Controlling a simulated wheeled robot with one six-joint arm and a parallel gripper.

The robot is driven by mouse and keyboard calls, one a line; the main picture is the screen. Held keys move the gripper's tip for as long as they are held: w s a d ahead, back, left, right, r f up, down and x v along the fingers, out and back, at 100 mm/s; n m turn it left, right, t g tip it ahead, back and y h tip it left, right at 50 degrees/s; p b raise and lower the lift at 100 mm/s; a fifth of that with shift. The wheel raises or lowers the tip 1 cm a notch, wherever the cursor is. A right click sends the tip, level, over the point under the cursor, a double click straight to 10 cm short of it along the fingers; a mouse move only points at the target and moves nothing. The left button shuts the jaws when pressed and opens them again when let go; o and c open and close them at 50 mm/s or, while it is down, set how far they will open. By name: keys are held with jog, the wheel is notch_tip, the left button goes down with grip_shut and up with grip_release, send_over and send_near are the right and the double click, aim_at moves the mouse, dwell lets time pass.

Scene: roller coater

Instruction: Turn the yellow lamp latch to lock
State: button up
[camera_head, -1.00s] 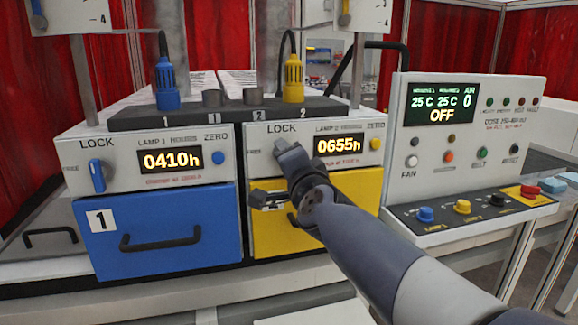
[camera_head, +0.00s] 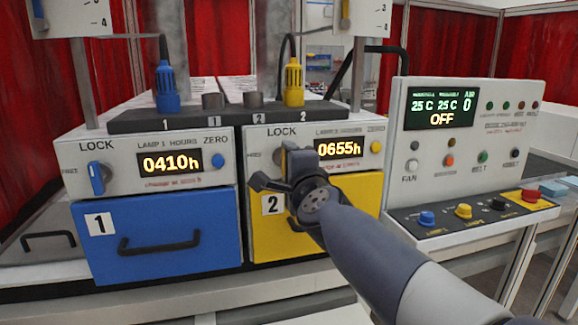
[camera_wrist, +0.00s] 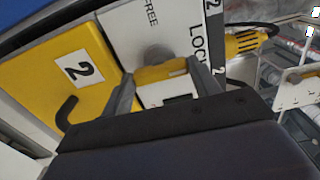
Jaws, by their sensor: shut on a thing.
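The yellow lamp latch (camera_wrist: 162,73) shows in the wrist view between the two fingers of my gripper (camera_wrist: 163,88). The fingers are shut on it, one at each side. "FREE" is printed above it in that picture and "LOCK" to its right. The yellow drawer (camera_head: 355,205), marked 2, is below the panel and also shows in the wrist view (camera_wrist: 85,60).
The blue unit's latch (camera_head: 97,178) stands upright to the left, above the blue drawer (camera_head: 160,255) with its black handle. The lamp hours display (camera_head: 338,148) is right of my gripper. A control box (camera_head: 465,130) with buttons stands further right.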

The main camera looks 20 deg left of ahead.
jog(key=o, duration=1)
jog(key=p+v, duration=0.1)
jog(key=v, duration=1)
jog(key=shift+w+a, duration=0.15)
jog(key=x, duration=1)
jog(key=shift+w+b, duration=0.3)
jog(key=shift+b, duration=0.15)
